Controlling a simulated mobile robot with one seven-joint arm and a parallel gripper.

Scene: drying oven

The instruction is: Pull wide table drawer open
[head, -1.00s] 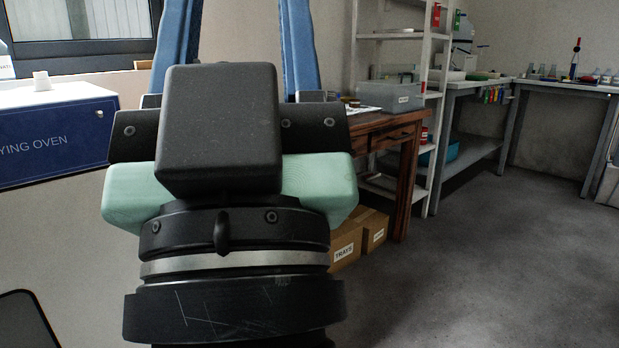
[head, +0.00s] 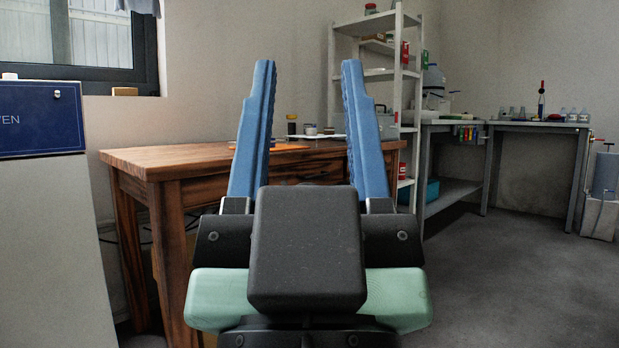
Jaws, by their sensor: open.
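The wooden table (head: 180,160) stands ahead, left of and behind my gripper in the head view. Its drawer front (head: 310,171) shows between my gripper's fingers, below the tabletop edge, with a dark handle-like shape on it. The drawer looks shut, though its ends are hidden by the fingers. My gripper (head: 310,75) is open, with two blue fingers pointing up and forward and nothing between them. It appears in front of the table; the gap to the drawer cannot be judged.
A drying oven (head: 38,118) stands at the left. A white shelf rack (head: 398,90) is right of the table, with a grey bench (head: 480,124) beyond. Small jars and an orange item lie on the tabletop. Open grey floor (head: 510,270) lies at the right.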

